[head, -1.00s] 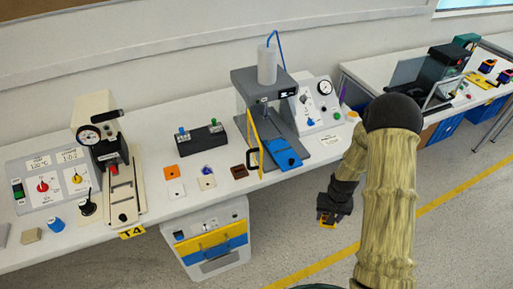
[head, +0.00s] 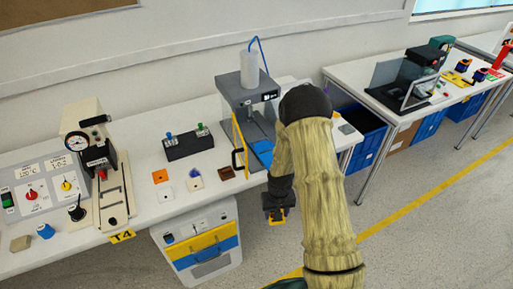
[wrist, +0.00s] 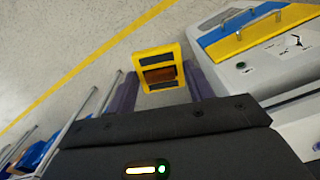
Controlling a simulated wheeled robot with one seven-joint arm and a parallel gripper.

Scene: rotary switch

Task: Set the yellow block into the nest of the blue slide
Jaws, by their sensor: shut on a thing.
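My gripper (head: 275,210) hangs in front of the bench's edge, to the lower right of the press. It is shut on the yellow block (wrist: 144,58), which has dark openings and brown inside, and holds it clear of any surface over the floor. The block (head: 276,221) shows only small in the head view. The blue slide (head: 263,148) lies at the foot of the grey press, above and behind my gripper. My arm hides the slide's right side, and its nest cannot be made out.
The grey press (head: 246,97) has a yellow upright guard (head: 237,135) and a black handle at its left front. Small orange, white and brown pieces lie left of it. A drawer cabinet (head: 199,243) stands below the bench (head: 150,213). The floor at right is open.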

